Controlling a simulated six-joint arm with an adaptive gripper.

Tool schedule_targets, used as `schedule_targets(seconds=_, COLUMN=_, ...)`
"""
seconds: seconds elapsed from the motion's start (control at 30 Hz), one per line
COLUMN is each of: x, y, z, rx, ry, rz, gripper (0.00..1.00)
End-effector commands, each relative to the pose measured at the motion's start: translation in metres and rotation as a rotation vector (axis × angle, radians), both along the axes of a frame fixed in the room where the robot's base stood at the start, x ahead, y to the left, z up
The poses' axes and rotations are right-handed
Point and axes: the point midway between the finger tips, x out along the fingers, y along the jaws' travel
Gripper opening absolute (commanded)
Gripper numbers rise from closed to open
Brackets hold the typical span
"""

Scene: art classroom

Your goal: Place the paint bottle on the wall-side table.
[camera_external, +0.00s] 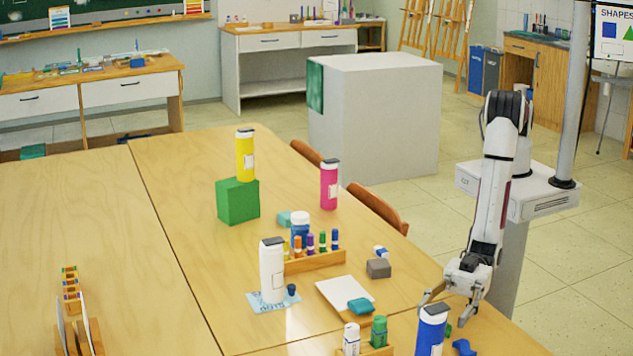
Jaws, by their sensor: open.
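Several paint bottles stand upright on the big wooden table (165,255): a yellow one (245,160) on top of a green block (237,201), a pink one (329,187), a white one (271,275) on a light blue patterned sheet, a blue one (431,332) at the front right, and a shorter white-and-blue one (300,228). Two tables stand by the walls: a white-drawer table (128,92) at the back left and another (291,41) at the back middle. My gripper (446,304) is open and empty, pointing down over the right edge of the big table, just behind the blue bottle.
A wooden rack of small coloured bottles (316,262), a white sheet with a teal block (358,306), a grey block (378,268) and a small bottle holder (377,350) crowd the right half. A large white box (385,120) stands beyond. The table's left part is mostly clear.

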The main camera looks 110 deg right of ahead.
Motion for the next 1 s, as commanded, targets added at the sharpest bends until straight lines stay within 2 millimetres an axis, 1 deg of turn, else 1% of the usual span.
schedule_targets(seconds=0.3, x=-0.026, y=-0.017, z=-0.001, rx=-0.001, ry=0.002, rz=0.001, gripper=0.52)
schedule_targets(seconds=0.5, x=-0.038, y=-0.025, z=-0.001, rx=0.0, ry=0.001, rz=0.001, gripper=0.52)
schedule_targets(seconds=0.7, x=-0.044, y=-0.029, z=0.0, rx=-0.001, ry=0.001, rz=0.001, gripper=0.52)
schedule_targets(seconds=1.0, x=-0.044, y=-0.029, z=0.0, rx=-0.001, ry=0.001, rz=0.001, gripper=0.52)
